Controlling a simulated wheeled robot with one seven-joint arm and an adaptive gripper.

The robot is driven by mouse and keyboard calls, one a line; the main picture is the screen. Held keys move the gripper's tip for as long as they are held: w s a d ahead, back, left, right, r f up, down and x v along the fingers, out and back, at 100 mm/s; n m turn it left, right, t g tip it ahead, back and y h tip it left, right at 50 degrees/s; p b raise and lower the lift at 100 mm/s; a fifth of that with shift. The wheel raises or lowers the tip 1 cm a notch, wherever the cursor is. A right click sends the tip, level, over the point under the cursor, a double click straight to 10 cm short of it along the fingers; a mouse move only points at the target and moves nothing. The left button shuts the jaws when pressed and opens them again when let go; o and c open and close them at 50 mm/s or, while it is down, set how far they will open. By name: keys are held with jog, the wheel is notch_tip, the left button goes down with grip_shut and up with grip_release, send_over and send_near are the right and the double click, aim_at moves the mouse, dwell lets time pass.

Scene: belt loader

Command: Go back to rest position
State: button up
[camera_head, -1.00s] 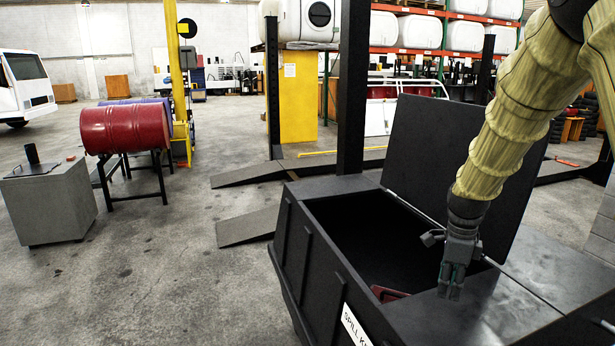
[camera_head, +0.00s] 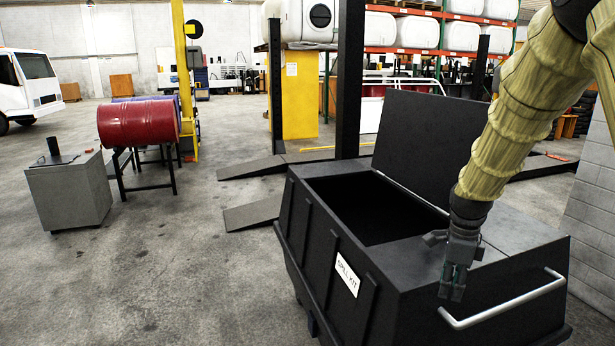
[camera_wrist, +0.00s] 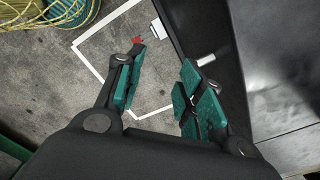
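My gripper (camera_head: 453,280) hangs at the end of my yellow-sleeved arm, fingers pointing down, in front of the spill kit bin in the head view. The wrist view shows its green-padded fingers (camera_wrist: 158,95) spread apart with nothing between them. The black bin (camera_head: 392,290), labelled "SPILL KIT", stands with its lid (camera_head: 430,145) raised. What lies inside the bin is too dark to tell. The bin's dark side (camera_wrist: 205,50) is beside the fingers in the wrist view.
A red drum (camera_head: 138,123) lies on a black stand at left, by a grey box (camera_head: 68,192). Ramps (camera_head: 252,213) and a dark post (camera_head: 350,80) stand behind the bin. A block wall (camera_head: 595,200) is close at right.

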jog(key=s+a+f+n, duration=0.1)
jog(key=s+f+n, duration=0.25)
jog(key=f, duration=0.55)
jog(key=s+a+f+n, duration=0.25)
jog(key=s+f, duration=0.25)
jog(key=f, duration=0.5)
jog(key=s+a+f+n, duration=0.1)
jog(key=s+f+n, duration=0.3)
jog(key=f, duration=0.5)
jog(key=s+a+f+n, duration=0.2)
jog(key=s+f+n, duration=0.2)
jog(key=s, duration=0.5)
jog(key=s+a+f+n+b, duration=0.1)
jog(key=s+f+n, duration=0.3)
jog(key=s, duration=0.5)
jog(key=s+a+f+n+b, duration=0.1)
jog(key=s+a+f+n, duration=0.3)
jog(key=s+f, duration=0.3)
jog(key=shift+s+f+n, duration=0.25)
jog(key=shift+s+n, duration=0.15)
jog(key=shift+s, duration=0.8)
